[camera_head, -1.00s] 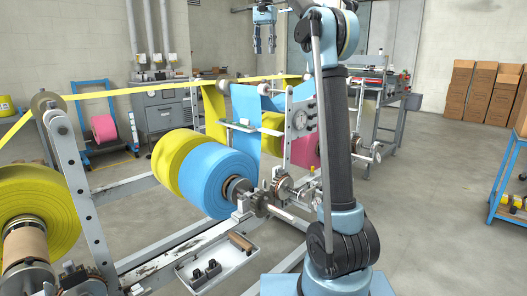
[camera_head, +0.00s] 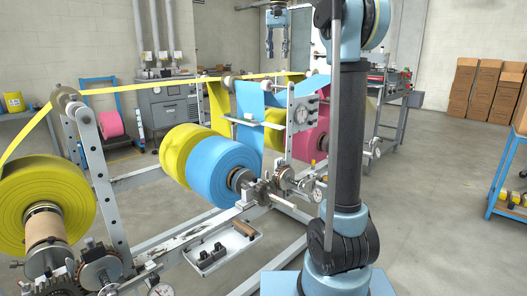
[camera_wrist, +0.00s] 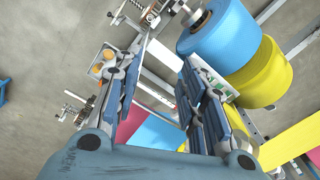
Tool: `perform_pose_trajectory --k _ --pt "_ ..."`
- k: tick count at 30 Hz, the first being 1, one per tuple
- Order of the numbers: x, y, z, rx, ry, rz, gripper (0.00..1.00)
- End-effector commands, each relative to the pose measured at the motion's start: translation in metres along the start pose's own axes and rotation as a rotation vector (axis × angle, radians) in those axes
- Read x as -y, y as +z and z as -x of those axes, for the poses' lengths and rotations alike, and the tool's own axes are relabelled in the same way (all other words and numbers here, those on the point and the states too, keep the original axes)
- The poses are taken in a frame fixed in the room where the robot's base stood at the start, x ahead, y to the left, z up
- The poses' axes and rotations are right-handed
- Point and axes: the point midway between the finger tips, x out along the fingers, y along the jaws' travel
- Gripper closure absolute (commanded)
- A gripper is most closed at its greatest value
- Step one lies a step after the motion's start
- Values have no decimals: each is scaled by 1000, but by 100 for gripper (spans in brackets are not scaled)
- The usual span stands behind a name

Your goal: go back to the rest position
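My gripper (camera_head: 277,46) hangs high in the head view, fingers pointing down, above and behind the film machine. Its two fingers are apart with nothing between them. In the wrist view my gripper (camera_wrist: 157,85) also shows spread fingers, with the machine frame and floor visible between them. My arm stands upright at the right of the machine in the head view and hides part of it.
A blue roll (camera_head: 222,172) and yellow roll (camera_head: 180,150) sit on the machine's spindle. A large yellow roll (camera_head: 75,195) is at left. A tray (camera_head: 222,252) holds small parts. Cardboard boxes (camera_head: 476,90) stand at the back right.

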Motion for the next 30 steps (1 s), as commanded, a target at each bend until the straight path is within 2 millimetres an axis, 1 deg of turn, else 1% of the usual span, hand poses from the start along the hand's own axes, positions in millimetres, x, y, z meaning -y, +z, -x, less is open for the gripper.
perform_pose_trajectory --k 5,11,14,17,23,29,30 --pt "-30 24 -26 -14 -8 34 62" --pt "-66 55 -66 -34 -16 80 62" --pt "-84 73 -89 -44 -19 102 62" --pt "-102 92 -114 -55 -23 125 62" --pt "-137 132 -171 -75 -26 170 62" --pt "-170 174 -235 -97 -28 213 62" --pt "-177 183 -249 -101 -28 222 62"
